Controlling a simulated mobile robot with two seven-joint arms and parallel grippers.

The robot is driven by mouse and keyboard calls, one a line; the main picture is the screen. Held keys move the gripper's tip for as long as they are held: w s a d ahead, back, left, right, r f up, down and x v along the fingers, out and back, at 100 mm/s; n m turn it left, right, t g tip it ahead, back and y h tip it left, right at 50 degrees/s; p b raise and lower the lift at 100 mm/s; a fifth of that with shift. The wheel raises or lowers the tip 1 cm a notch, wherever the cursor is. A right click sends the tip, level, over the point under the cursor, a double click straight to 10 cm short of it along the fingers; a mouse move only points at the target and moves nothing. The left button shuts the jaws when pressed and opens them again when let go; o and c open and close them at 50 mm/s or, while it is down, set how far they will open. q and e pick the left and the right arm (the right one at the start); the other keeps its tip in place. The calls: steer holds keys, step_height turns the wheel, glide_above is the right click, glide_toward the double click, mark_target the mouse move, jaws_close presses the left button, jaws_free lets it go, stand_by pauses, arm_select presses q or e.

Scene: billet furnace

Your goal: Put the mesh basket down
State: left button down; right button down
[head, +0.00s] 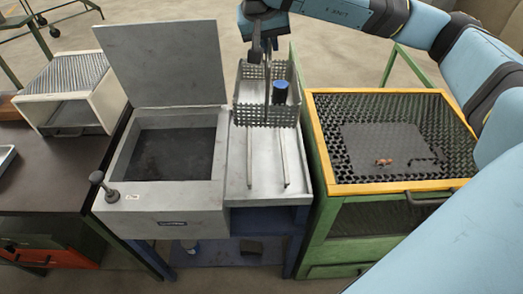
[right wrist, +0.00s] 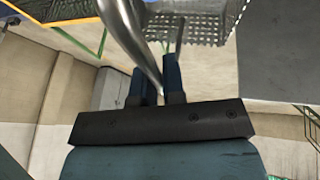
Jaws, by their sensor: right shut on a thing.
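The grey mesh basket (head: 250,112) is at the back of the pale metal board with two rails (head: 265,165). A blue-topped dark object (head: 280,91) is inside it. My right gripper (head: 265,45) is above the basket, shut on its upright handle. In the right wrist view the fingers (right wrist: 162,90) close near a shiny metal bar, and the basket's perforated wall (right wrist: 195,18) shows beyond. The basket looks about level. I cannot tell whether its underside touches the rails. My left gripper is not in view.
Left of the board is a grey tank (head: 128,208) with a dark opening and raised lid (head: 160,65). To the right is a green cart with a yellow-framed mesh top (head: 330,178) bearing a small brown piece (head: 383,162). The front of the railed board is clear.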

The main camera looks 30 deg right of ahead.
steer(key=shift+s+r, duration=0.1)
steer(key=shift+r, duration=0.05)
steer(key=shift+a+f, duration=0.1)
steer(key=shift+f, duration=0.15)
step_height(320, 180, down, 19)
steer(key=p, duration=0.2)
steer(key=shift+f, duration=0.15)
steer(key=c, duration=1.2)
jaws_free()
steer(key=shift+n, duration=0.3)
